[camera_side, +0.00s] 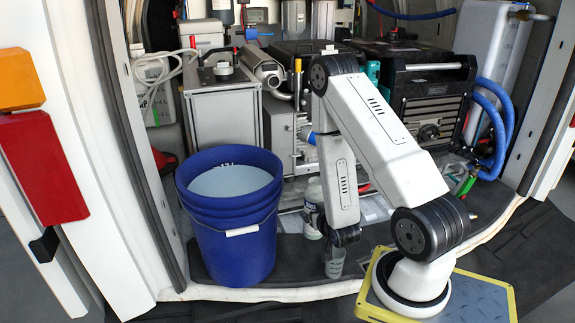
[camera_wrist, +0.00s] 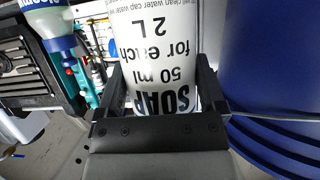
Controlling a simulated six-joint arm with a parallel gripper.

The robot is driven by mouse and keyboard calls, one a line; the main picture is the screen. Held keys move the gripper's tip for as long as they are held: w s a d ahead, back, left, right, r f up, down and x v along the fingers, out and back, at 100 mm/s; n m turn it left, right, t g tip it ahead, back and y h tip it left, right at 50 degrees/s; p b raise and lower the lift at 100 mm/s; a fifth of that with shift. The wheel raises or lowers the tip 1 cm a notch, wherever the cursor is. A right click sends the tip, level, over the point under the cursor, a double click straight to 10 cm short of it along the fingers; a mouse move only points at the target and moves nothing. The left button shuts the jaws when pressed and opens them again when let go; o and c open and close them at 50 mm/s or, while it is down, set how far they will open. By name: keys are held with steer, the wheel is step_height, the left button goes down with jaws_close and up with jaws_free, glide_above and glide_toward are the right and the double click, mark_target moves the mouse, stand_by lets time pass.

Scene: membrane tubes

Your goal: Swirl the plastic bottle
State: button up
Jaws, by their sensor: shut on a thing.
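The plastic bottle is white with black lettering that includes "SOAP" and shows large in the wrist view (camera_wrist: 157,45). Its lettering is upside down there, and its far end is cut off by the frame's top edge. My gripper (camera_wrist: 160,80) is shut on this bottle, with one black finger along each side. In the side view a white bottle (camera_side: 313,203) stands out beside the lower end of my arm, left of the wrist. My fingers are hard to make out in that view.
A blue bucket (camera_side: 232,225) of pale liquid stands close left of the bottle; its wall fills the right of the wrist view (camera_wrist: 275,70). A small beaker (camera_side: 335,264) is below my wrist. A white-and-blue bottle (camera_wrist: 57,30) is at upper left. Machines (camera_side: 430,90) crowd the back.

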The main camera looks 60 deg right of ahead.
steer(key=s+d, duration=0.3)
steer(key=shift+s+d, duration=0.1)
stand_by(0.3)
steer(key=shift+w, duration=2.2)
steer(key=shift+s+a, duration=0.1)
steer(key=shift+a, duration=2.1)
steer(key=shift+d, duration=0.1)
